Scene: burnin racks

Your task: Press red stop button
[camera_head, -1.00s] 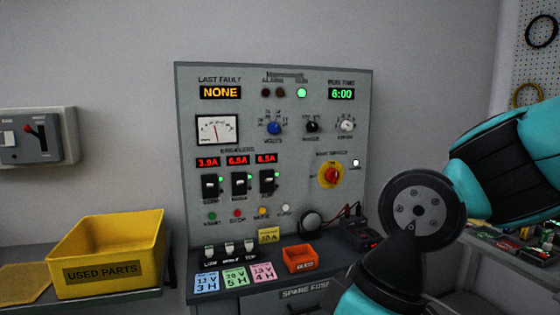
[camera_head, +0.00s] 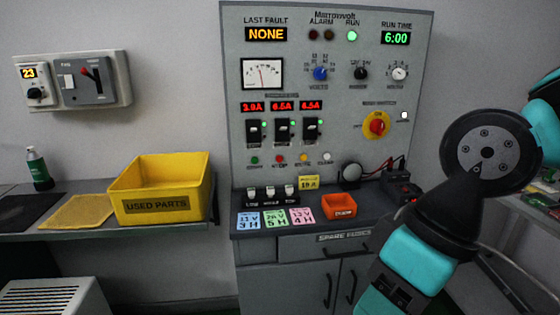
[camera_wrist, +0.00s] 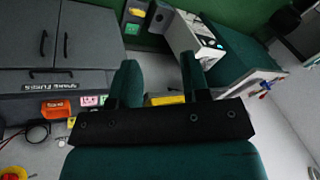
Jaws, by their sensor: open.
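The red stop button (camera_head: 279,159) is a small round button in the low row of the grey upright panel (camera_head: 345,100). It sits between a green start button (camera_head: 254,160) and an orange button (camera_head: 303,157). The stop button is not seen in the wrist view, and my gripper is not seen in the head view.
A yellow used parts bin (camera_head: 160,190) stands left. Space before the stop button looks clear.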

